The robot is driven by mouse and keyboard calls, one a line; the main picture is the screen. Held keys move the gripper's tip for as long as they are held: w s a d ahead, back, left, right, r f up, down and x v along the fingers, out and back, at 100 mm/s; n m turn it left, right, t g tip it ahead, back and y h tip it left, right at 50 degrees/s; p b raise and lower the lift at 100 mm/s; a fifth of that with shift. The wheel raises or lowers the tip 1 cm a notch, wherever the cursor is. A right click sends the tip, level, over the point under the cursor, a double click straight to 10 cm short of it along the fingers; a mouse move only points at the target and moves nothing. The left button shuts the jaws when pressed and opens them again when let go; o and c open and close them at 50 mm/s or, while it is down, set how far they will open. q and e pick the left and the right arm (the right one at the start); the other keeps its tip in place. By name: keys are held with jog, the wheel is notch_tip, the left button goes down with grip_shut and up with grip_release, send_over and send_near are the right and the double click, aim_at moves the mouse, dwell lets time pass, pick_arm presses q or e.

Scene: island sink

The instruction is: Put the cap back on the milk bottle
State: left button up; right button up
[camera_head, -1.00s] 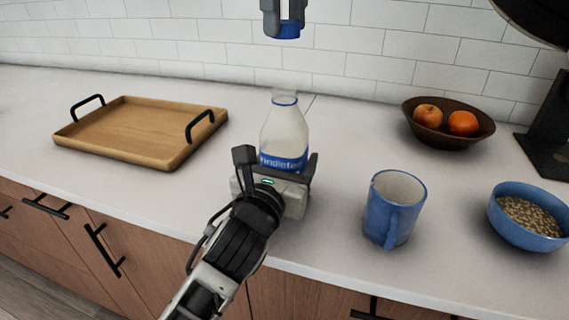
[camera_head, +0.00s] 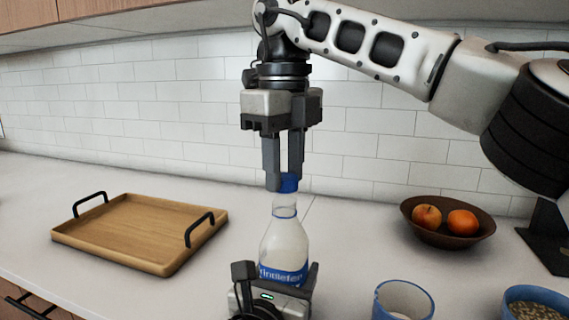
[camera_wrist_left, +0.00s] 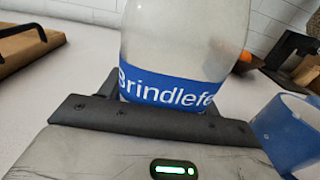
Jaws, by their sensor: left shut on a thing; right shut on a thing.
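The milk bottle (camera_head: 284,245) is clear with a blue label and stands upright on the counter. My left gripper (camera_head: 278,275) is shut around its lower body. In the left wrist view the bottle (camera_wrist_left: 185,35) stands between the fingers, its top out of frame. My right gripper (camera_head: 284,180) points straight down above the bottle, shut on the blue cap (camera_head: 289,184). The cap is at the top of the bottle's neck, roughly in line with it. I cannot tell whether cap and neck touch.
A wooden tray (camera_head: 75,236) with black handles is at the left. A brown fruit bowl (camera_head: 445,237) is at the back right. A blue mug (camera_head: 402,303) and a blue bowl of grain (camera_head: 535,297) are at the front right. Counter between tray and bottle is clear.

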jog(key=shift+f, duration=0.9)
jog(key=shift+f, duration=0.55)
